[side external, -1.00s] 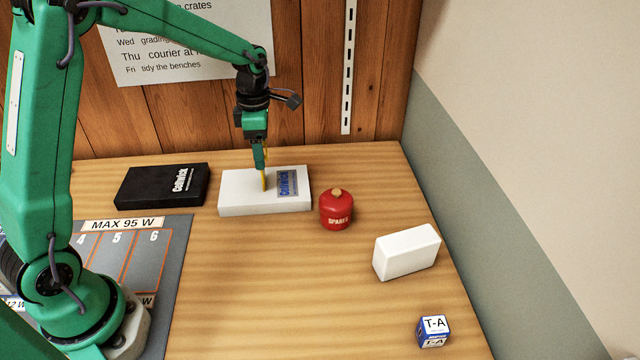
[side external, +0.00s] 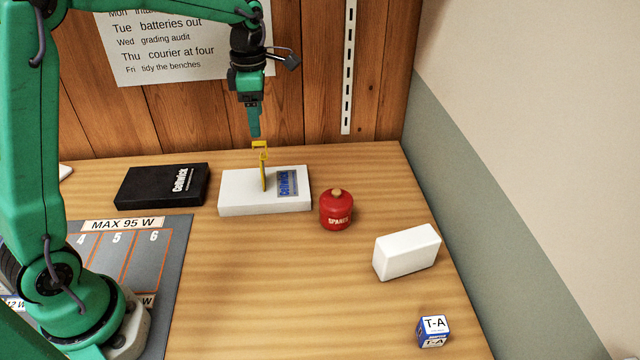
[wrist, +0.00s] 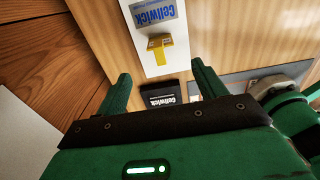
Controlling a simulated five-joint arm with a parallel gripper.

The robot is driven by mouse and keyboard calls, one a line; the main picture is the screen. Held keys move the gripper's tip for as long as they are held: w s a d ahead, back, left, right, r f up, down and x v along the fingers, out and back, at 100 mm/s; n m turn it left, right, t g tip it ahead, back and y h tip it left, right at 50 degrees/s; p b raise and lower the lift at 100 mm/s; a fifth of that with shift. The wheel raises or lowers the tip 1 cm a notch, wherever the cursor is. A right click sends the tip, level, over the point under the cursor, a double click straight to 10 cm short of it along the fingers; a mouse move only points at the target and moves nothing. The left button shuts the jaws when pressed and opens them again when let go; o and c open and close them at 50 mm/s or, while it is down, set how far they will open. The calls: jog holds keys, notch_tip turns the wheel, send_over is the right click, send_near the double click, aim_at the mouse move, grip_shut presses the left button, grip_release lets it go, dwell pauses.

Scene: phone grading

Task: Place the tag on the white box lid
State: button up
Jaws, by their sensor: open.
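The white box (side external: 240,202) lies flat at the back middle of the bench, with a blue and silver Cellwick label on its lid; it also shows in the wrist view (wrist: 158,65). The yellow tag (side external: 264,172) stands upright on the lid, left of the label, with a loop at its top. In the wrist view the tag (wrist: 160,48) is seen from above. My gripper (side external: 254,134) is open and empty just above the tag, apart from it. In the wrist view my gripper's two green fingers (wrist: 160,84) are spread with nothing between them touching.
A black Cellwick box (side external: 150,190) lies left of the white box. A red SPARES canister (side external: 336,212) stands close to its right. A plain white block (side external: 406,252) and a T-A cube (side external: 433,331) are front right. A grey numbered mat (side external: 180,240) is front left.

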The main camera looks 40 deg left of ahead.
jog(key=shift+r, duration=0.1)
jog(key=shift+s+r+m, duration=0.15)
jog(key=shift+s+m, duration=0.05)
jog(key=shift+m, duration=0.1)
jog(key=s+d+r+m+t, duration=0.2)
jog(key=s+m, duration=0.9)
jog(key=m, duration=0.2)
jog(key=s+d+r+m+t, duration=0.2)
jog(key=s+m+t, duration=0.1)
jog(key=s+m, duration=0.8)
jog(key=shift+s+d+r+m+t, duration=0.2)
jog(key=shift+s+m+t, duration=0.15)
jog(key=shift+m, duration=0.85)
